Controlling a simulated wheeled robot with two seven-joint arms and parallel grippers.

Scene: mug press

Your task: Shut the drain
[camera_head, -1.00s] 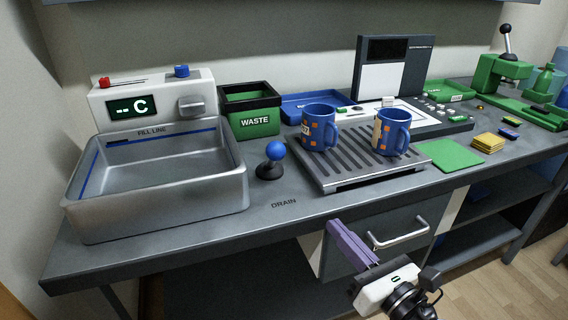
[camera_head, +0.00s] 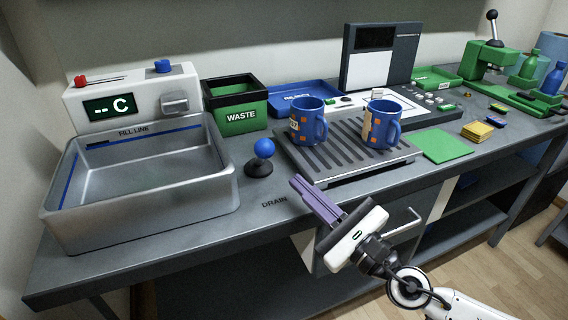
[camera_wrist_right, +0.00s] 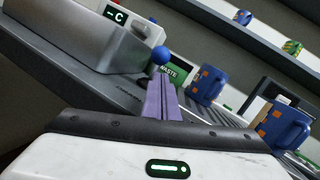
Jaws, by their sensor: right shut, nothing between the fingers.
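The drain control is a blue ball knob (camera_head: 264,148) on a black base (camera_head: 259,168), standing on the bench behind the printed DRAIN label (camera_head: 274,202). To its left is the grey metal sink basin (camera_head: 140,195). My right gripper (camera_head: 296,182) is shut and empty, its purple fingers in front and to the right of the knob, near the bench's front edge, apart from it. My left gripper is not in view.
Two blue mugs (camera_head: 308,122) (camera_head: 381,125) stand on the slatted drip tray (camera_head: 340,165) right of the knob. A green WASTE bin (camera_head: 236,110) is behind it. A drawer handle (camera_head: 405,222) sits below the bench edge.

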